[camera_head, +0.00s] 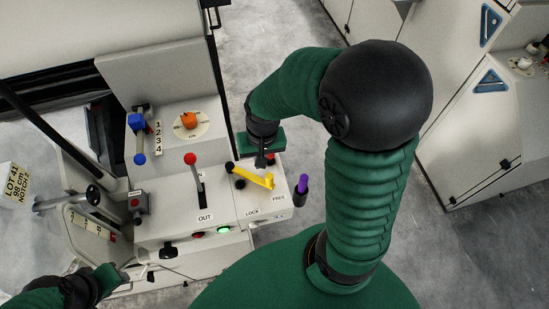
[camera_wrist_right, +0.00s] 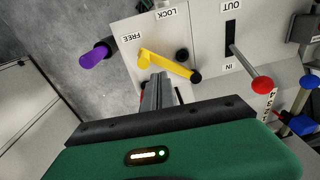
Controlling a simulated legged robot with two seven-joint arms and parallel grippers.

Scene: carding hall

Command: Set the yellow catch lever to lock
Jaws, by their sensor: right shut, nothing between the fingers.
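The yellow catch lever (camera_head: 254,177) is on the pale control panel (camera_head: 226,205), with the LOCK label (camera_head: 252,212) and FREE label (camera_head: 278,198) near it. The lever (camera_wrist_right: 168,63) also shows in the right wrist view, with a black knob (camera_wrist_right: 196,77) at one end and its other end near the FREE label (camera_wrist_right: 132,37). My right gripper (camera_head: 261,161) is shut and empty, just behind the lever's middle in the head view. In the wrist view its fingers (camera_wrist_right: 158,88) point at the lever; contact cannot be told. My left gripper (camera_head: 122,275) is low at the left, its fingers unclear.
A red-knobbed lever (camera_head: 198,180) stands beside the OUT label. A purple-handled item (camera_head: 302,186) is at the panel's right edge. An orange dial (camera_head: 189,120) and a blue-knobbed slider (camera_head: 138,130) are farther back. Grey floor is open between the machines.

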